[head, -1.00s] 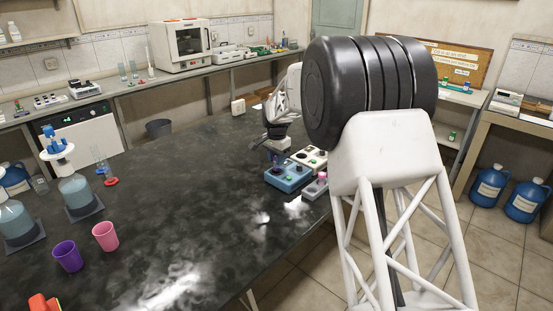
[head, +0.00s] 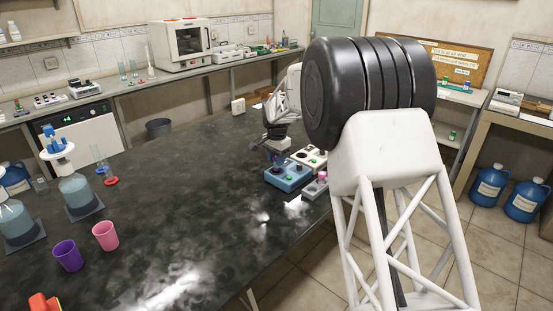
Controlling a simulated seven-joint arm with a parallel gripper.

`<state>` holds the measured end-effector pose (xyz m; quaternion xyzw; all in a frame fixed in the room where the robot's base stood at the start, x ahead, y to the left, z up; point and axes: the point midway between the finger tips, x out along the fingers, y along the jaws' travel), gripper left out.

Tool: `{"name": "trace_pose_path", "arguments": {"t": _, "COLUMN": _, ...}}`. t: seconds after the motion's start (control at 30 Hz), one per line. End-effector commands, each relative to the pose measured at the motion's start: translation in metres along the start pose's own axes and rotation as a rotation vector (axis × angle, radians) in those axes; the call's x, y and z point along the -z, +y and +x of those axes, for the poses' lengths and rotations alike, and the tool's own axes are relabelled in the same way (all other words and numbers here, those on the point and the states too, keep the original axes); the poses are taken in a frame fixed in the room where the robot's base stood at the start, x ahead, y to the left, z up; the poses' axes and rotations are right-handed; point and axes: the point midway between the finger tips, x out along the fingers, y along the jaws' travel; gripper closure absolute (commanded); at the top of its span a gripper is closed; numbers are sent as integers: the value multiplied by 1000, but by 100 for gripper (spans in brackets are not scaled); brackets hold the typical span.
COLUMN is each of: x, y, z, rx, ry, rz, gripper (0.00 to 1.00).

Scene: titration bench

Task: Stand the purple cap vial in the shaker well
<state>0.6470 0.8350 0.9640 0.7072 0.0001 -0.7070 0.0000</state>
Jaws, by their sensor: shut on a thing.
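My gripper (head: 277,150) is at the far right part of the black bench, pointing down and shut on a small vial. Only a bit of the purple cap vial (head: 277,157) shows between the fingers; its lower part is hard to make out. It is just behind and above a blue box (head: 286,178) with round wells and a green spot on top. A white box (head: 310,157) with dark round wells stands behind it to the right. A grey block (head: 315,188) with a pink-capped vial (head: 322,175) is in front to the right. I cannot tell which box is the shaker.
A purple cup (head: 68,255) and a pink cup (head: 105,236) stand at the front left. The middle of the bench is clear.

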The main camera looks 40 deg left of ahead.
Motion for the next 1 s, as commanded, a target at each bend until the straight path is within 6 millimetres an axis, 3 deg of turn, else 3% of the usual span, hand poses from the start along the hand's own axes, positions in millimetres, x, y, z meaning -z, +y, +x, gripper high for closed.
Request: {"name": "trace_pose_path", "arguments": {"t": 1.0, "x": 0, "y": 0, "z": 8, "rx": -1, "ry": 0, "rz": 0, "gripper": 84}}
